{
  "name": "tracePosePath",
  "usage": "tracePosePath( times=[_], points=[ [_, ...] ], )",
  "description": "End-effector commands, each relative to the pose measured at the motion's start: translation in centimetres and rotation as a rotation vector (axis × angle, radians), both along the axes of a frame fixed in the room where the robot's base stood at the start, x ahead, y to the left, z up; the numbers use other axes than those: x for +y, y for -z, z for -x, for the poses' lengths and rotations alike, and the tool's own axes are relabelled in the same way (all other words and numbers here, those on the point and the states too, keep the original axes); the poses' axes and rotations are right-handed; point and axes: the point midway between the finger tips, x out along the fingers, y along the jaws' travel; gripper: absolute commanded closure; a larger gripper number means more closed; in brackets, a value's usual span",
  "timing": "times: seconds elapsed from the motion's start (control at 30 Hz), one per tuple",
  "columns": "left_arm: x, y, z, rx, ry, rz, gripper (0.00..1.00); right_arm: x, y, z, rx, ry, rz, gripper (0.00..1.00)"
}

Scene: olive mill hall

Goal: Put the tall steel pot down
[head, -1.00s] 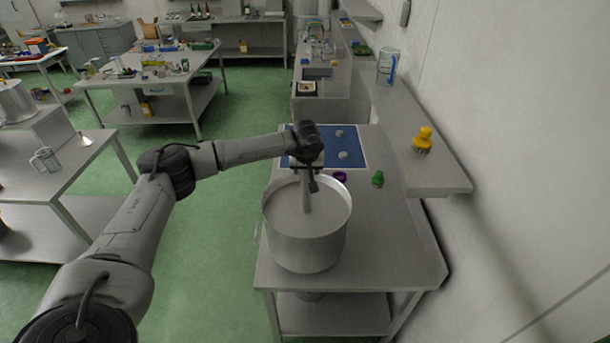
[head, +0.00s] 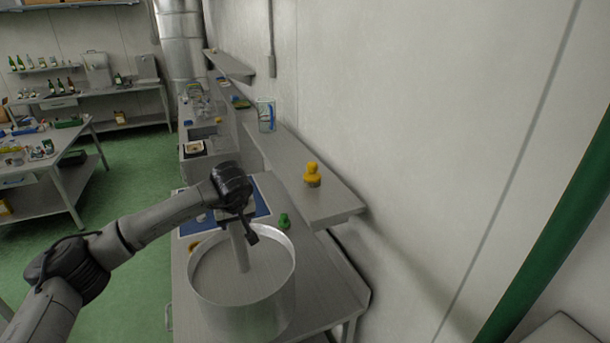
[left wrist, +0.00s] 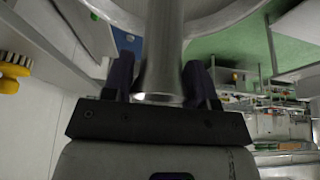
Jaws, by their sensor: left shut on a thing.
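The tall steel pot (head: 243,315) is a wide, open, upright cylinder over the near end of the steel table (head: 335,290). Its bottom is not clearly seen, so I cannot tell whether it touches the tabletop. My left gripper (head: 238,214) is at the pot's far rim, above the opening. It is shut on a pale steel bar (head: 240,250) that runs down into the pot and looks like part of it. In the left wrist view the bar (left wrist: 163,60) passes between the two dark fingers (left wrist: 160,88), with the pot's curved rim above. My right gripper is out of view.
A blue mat (head: 262,198) lies behind the pot, with a small green piece (head: 284,220) to its right. A wall shelf (head: 335,205) with a yellow brush (head: 312,176) overhangs on the right. A green pipe (head: 545,235) stands far right.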

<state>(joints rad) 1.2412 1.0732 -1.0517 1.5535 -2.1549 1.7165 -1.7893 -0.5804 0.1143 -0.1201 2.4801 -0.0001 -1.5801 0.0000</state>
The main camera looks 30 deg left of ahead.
Motion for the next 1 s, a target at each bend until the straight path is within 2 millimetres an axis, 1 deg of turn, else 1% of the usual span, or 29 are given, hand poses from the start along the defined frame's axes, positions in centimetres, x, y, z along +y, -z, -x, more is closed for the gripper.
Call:
tracePosePath(
  times=[0.03, 0.37, 0.57, 0.77, 0.87, 0.97, 1.0],
  points=[
    [-0.1, -0.4, -0.1, -0.007, 0.0, -0.001, 1.0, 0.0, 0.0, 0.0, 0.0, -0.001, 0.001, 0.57],
    [-0.3, -0.5, -0.2, -0.006, 0.047, 0.0, 1.0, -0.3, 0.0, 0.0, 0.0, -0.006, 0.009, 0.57],
    [-2.0, -0.8, 0.0, -0.008, 0.138, -0.001, 1.0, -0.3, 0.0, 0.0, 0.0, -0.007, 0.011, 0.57],
    [-4.8, -1.1, 0.4, -0.008, 0.249, 0.0, 1.0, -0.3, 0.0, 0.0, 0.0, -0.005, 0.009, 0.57],
    [-6.9, -1.2, 0.7, -0.008, 0.32, -0.001, 1.0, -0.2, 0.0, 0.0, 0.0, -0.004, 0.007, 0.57],
    [-9.3, -1.2, 1.1, -0.007, 0.4, 0.0, 1.0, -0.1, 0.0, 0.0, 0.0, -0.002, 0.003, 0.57],
    [-10.5, -1.2, 1.3, -0.007, 0.438, 0.0, 1.0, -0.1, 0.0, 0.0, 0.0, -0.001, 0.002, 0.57]
  ],
)
